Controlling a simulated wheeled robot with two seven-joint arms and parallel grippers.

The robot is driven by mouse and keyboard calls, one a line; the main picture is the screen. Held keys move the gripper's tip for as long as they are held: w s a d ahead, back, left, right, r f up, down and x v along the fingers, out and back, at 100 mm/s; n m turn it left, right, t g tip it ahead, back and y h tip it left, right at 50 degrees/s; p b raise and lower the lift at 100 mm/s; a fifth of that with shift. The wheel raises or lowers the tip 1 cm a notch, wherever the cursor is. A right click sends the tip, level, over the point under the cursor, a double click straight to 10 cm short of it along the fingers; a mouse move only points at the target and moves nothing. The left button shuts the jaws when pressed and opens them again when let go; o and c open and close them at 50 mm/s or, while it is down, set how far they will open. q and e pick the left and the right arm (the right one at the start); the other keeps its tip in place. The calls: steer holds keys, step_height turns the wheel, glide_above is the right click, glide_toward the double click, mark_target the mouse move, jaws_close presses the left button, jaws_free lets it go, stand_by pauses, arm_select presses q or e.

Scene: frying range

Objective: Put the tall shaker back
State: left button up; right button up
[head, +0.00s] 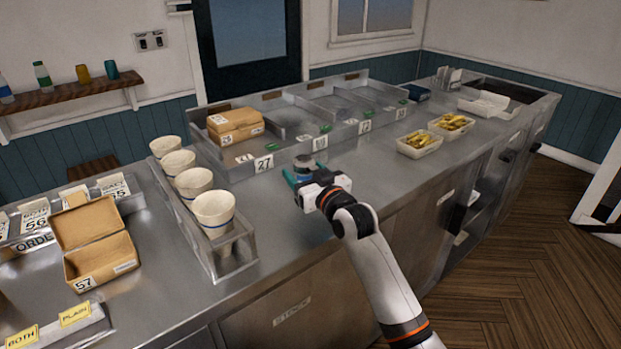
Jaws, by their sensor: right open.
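A small grey shaker with a dark top (303,162) stands on the steel counter, just in front of the numbered bays. I take it to be the tall shaker; its lower part is hidden by my gripper. My right gripper (304,174) is at the shaker, with its teal fingertips apart on either side of it. Whether the fingers touch it I cannot tell. My left gripper is not in view.
A steel rack of several paper cups (212,212) stands left of my right gripper. An open box marked 57 (98,245) lies further left. A closed box (236,125) sits in the left bay. Two trays of fries (419,146) (451,127) stand right. The counter between is clear.

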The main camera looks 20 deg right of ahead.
steer(key=s, duration=0.4)
steer(key=s+d, duration=0.1)
steer(key=s, duration=0.3)
steer(key=s+d+b, duration=0.1)
steer(key=s, duration=0.3)
steer(key=shift+d+r, duration=0.1)
steer(key=shift+d, duration=0.05)
steer(key=shift+w, duration=0.1)
